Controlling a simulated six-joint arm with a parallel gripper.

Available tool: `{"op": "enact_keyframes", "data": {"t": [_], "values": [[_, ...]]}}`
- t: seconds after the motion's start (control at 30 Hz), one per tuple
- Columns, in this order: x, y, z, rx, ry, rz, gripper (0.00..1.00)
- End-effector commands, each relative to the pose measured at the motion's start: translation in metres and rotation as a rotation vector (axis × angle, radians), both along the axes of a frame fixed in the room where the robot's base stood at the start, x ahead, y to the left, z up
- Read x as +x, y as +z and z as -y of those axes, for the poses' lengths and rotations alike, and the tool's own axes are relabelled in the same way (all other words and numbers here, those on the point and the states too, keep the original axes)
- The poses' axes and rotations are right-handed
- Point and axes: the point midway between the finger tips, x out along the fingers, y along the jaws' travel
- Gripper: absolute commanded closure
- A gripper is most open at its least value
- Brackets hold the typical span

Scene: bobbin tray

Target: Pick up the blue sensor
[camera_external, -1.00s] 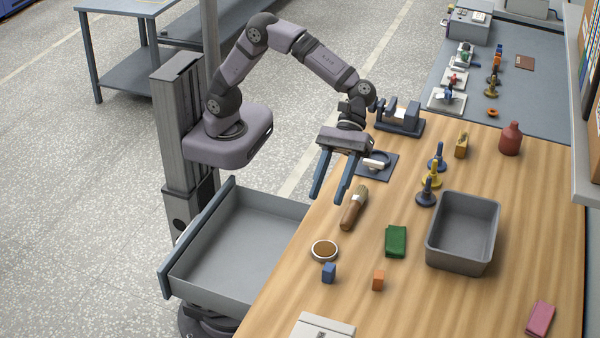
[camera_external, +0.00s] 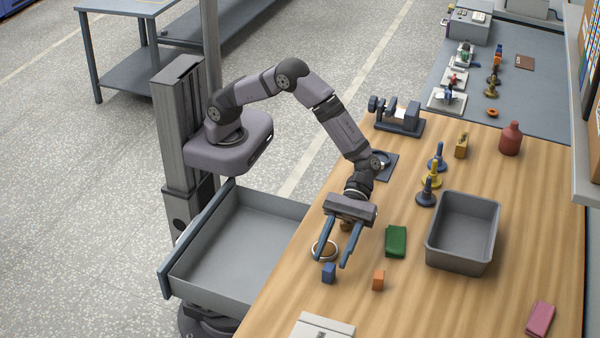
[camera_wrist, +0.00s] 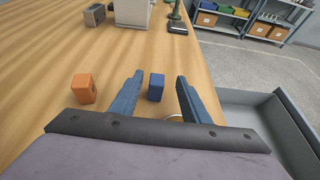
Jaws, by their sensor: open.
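The blue sensor (camera_external: 329,272) is a small blue block standing on the wooden table near its front edge. It also shows in the wrist view (camera_wrist: 156,88), ahead of and between the two fingers. My gripper (camera_external: 333,257) is open and empty, with its blue fingers pointing down toward the table close to the sensor. In the wrist view my gripper (camera_wrist: 159,85) has a wide gap between its fingers, with the sensor nearer the middle. I cannot tell the exact height of the fingertips above the table.
An orange block (camera_external: 378,280) stands to the right of the sensor. A round dish (camera_external: 316,250) lies behind it, partly covered by my gripper. An open drawer (camera_external: 205,287) is at the left.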

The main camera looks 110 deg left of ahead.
Motion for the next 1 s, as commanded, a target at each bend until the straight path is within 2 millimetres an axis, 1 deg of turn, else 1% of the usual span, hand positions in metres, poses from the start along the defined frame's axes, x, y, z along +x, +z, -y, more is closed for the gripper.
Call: {"op": "enact_keyframes", "data": {"t": [0.17, 0.4, 0.67, 1.0], "values": [[0.0, -0.004, 0.002, -0.001, 0.0, 0.003, 0.58], [0.0, -0.01, 0.018, 0.0, -0.001, 0.002, 0.58], [0.0, -0.014, 0.024, 0.0, -0.001, 0.001, 0.58], [0.002, -0.031, 0.058, 0.0, -0.002, 0.001, 0.58]]}}
